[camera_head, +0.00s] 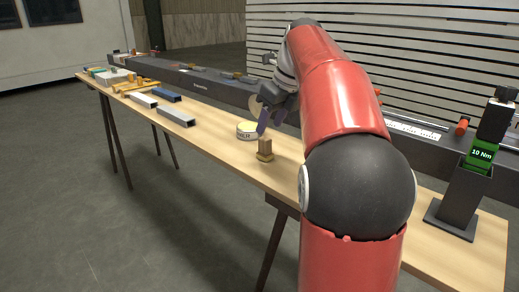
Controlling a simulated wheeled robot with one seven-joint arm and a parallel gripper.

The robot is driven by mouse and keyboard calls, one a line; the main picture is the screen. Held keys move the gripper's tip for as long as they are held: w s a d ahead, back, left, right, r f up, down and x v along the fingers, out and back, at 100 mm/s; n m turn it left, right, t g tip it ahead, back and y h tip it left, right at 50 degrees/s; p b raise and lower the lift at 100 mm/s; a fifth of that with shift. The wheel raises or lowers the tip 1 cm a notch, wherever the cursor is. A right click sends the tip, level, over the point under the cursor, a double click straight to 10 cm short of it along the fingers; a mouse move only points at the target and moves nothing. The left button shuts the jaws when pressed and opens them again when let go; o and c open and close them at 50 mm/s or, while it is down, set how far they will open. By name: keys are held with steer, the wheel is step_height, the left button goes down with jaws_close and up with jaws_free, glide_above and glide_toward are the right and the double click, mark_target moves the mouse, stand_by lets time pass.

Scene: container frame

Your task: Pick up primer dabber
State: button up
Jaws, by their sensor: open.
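One purplish finger overlaps the tin's right edge in the picture. Whether they touch, I cannot tell.
A small wooden block (265,147) stands just in front of the tin. Square metal tubes (175,116) lie to the left. A long dark beam (205,80) runs along the back. A dark stand with a green "10 Nm" display (481,155) is at right.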

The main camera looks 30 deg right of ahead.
mark_target(266, 138)
steer(key=x, duration=0.3)
steer(key=b+x, duration=0.1)
steer(key=x, duration=0.2)
steer(key=shift+s+f, duration=0.1)
steer(key=shift+f, duration=0.35)
jaws_close()
